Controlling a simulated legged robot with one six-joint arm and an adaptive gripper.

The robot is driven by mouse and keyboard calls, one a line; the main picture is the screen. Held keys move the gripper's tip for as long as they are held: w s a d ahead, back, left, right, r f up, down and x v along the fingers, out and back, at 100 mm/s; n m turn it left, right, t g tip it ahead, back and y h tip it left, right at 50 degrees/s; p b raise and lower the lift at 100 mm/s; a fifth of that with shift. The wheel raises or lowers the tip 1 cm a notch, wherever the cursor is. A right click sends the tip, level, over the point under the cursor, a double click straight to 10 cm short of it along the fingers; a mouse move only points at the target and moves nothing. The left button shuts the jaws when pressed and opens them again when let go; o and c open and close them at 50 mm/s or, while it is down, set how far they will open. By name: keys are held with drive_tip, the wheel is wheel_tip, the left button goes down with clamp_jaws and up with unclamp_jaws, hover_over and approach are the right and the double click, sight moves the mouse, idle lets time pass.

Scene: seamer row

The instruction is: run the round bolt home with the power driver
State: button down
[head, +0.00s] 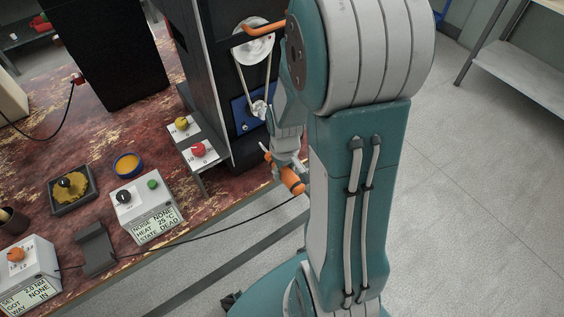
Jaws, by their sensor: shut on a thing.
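My gripper (284,158) is shut on the orange power driver (292,181), just right of the dark machine's lower front. A black cable runs from the driver down left across the table edge. The machine (205,75) carries a large grey pulley (254,40) at the top and a small pulley (259,109) below, with a pale belt (240,75) between them. A blue plate (240,108) lies behind the small pulley. My arm hides part of the machine's right side. I cannot make out the round bolt or the driver's tip.
A two-button box (190,141) stands beside the machine. Left on the stained table (95,135) are a control box (145,208) reading "STATE DEAD", a dial box (28,268), a dark stand (96,248), a blue-rimmed dish (127,164) and a black tray (89,179).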

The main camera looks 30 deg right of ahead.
sight(268, 152)
drive_tip(key=shift+w+a, duration=0.35)
drive_tip(key=shift+w, duration=0.5)
drive_tip(key=shift+w+d, duration=0.15)
drive_tip(key=shift+w, duration=2.1)
drive_tip(key=shift+w+r, duration=0.15)
drive_tip(key=shift+w, duration=0.25)
idle(1.1)
